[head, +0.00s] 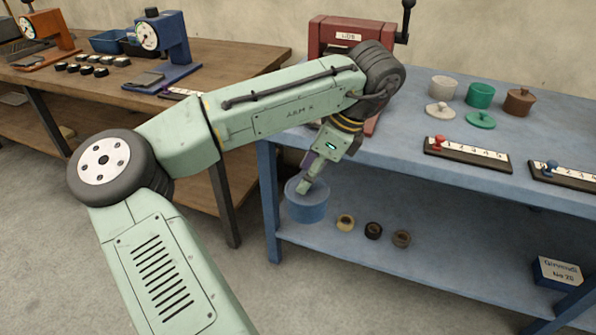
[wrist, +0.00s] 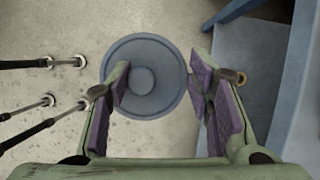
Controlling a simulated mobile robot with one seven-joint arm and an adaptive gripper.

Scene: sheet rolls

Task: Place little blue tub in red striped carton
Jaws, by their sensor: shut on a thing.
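A round blue tub (head: 306,207) hangs at the end of my gripper (head: 311,184), in front of the left end of the blue bench. In the wrist view the tub (wrist: 143,80) shows from above as a blue-grey disc with a round raised middle. My gripper (wrist: 158,82) is shut on it, with one purple-padded finger overlapping the disc at left and the other at its right edge. The floor shows around it in the wrist view. I see no red striped carton in either view.
The blue bench (head: 470,140) bears several pots and lids, a red machine (head: 335,35) and two numbered sliders. Its lower shelf (head: 440,262) holds three small rings and a dark blue box (head: 557,272). A brown bench (head: 215,60) stands at left.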

